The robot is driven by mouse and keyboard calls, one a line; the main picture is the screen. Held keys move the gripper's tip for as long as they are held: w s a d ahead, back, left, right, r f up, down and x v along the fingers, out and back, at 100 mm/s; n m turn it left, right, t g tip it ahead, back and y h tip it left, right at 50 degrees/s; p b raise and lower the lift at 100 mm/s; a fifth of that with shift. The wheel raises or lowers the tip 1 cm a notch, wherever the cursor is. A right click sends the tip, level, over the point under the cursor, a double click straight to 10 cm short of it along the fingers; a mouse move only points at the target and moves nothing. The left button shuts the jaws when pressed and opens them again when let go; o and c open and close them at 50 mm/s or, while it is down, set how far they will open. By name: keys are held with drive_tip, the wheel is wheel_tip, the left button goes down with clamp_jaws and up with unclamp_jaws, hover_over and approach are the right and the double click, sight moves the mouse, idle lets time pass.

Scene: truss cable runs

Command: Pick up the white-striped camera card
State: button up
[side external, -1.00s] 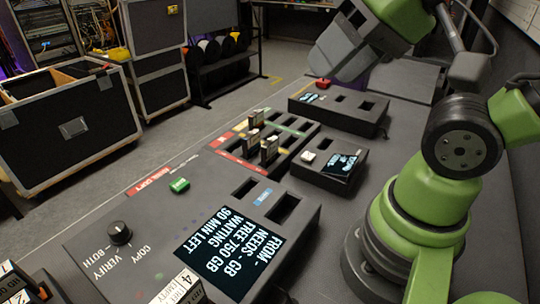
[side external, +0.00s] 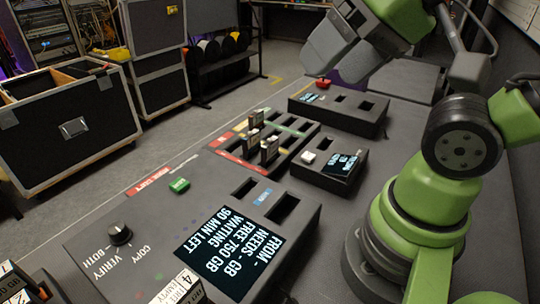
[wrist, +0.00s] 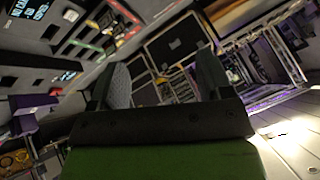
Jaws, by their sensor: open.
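Several small upright cards stand in the slotted rack (side external: 290,128) in the side external view: one at the back (side external: 255,119), one in the middle (side external: 253,138) and one at the front (side external: 268,150). They have pale edges, but I cannot tell which one carries white stripes. My gripper (side external: 323,65) is open and empty, raised above the far end of the bench, well apart from the cards. In the wrist view its two fingers stand apart with nothing between them (wrist: 162,65), and the rack (wrist: 95,35) shows at the upper left.
A console with a screen (side external: 228,250) and a black knob (side external: 120,233) fills the near bench. A small box with a screen (side external: 341,164) sits right of the rack. A longer slotted box with a red button (side external: 323,84) lies behind, below my gripper.

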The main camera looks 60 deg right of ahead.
drive_tip(key=shift+o, duration=1.2)
